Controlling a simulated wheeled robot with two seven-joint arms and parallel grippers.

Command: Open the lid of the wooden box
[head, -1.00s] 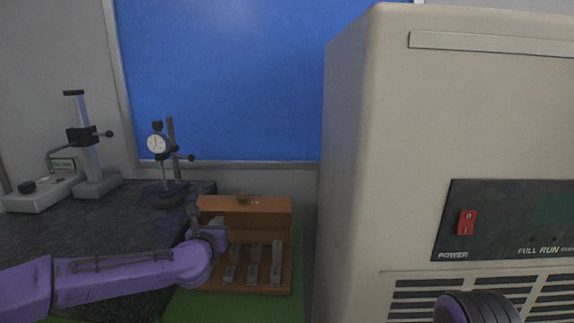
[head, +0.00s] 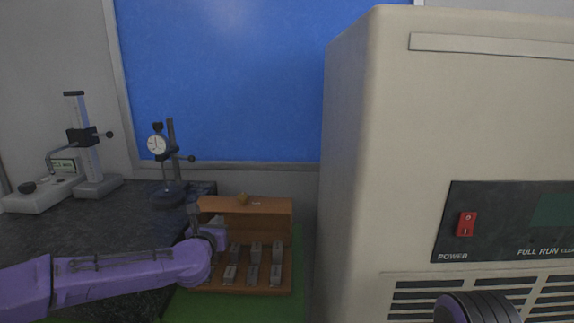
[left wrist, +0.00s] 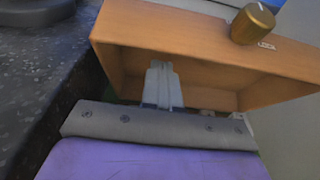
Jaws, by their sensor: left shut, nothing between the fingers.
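The wooden box (head: 205,286) stands on the green surface, with several grey metal blocks in its base. Its lid (head: 270,206) is raised above the base, leaving the front open. A brass knob (head: 243,199) is on the lid. My left gripper (head: 195,213) is at the left end of the lid, partly hidden behind my purple wrist. In the left wrist view the closed fingers (left wrist: 161,82) reach under the lid (left wrist: 190,50), in front of its hollow underside. I cannot tell whether they touch it. The knob also shows there (left wrist: 253,22). My right gripper is not in view.
A large beige machine (head: 375,150) stands close to the right of the box. A dial gauge stand (head: 168,170) and another measuring stand (head: 88,160) are on the dark stone slab (head: 80,225) to the left. A blue board (head: 220,80) hangs behind.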

